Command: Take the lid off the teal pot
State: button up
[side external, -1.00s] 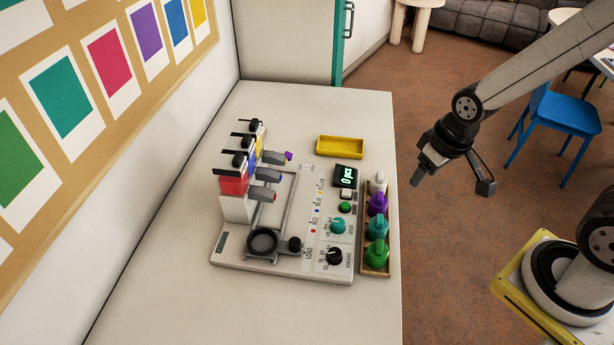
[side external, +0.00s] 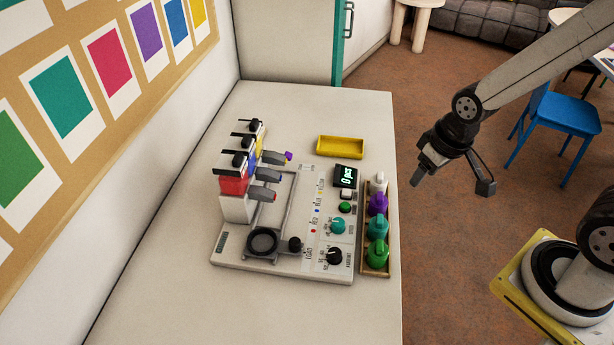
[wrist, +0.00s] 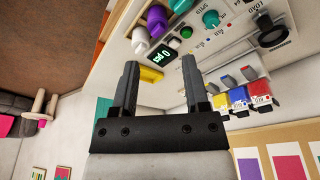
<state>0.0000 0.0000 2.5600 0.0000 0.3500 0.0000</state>
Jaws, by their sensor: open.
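The teal pot (side external: 378,227) stands upright in a narrow wooden rack (side external: 373,270) at the table's right edge, between a purple pot (side external: 378,203) and a green pot (side external: 377,252). Its top is teal too, and at this size I cannot tell lid from body. In the wrist view only part of the teal pot (wrist: 179,5) shows, at the top edge. My gripper (side external: 451,184) is open and empty, off the table's right side and apart from the pots. Its two fingers (wrist: 160,62) also show in the wrist view with nothing between them.
A white pot (side external: 379,181) stands at the rack's far end. Left of the rack is a dispenser board (side external: 230,258) with knobs, a small display and coloured hoppers. A yellow tray (side external: 340,147) lies behind it. The table's front and far left are clear.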

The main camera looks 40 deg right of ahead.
jog(key=o, duration=0.4)
jog(key=n+g, duration=0.3)
jog(key=n, duration=0.6)
send_over(383, 219)
notch_tip(383, 219, down, 8)
jog(key=shift+r, duration=0.1)
jog(key=shift+f, duration=1.3)
jog(key=shift+f, duration=0.15)
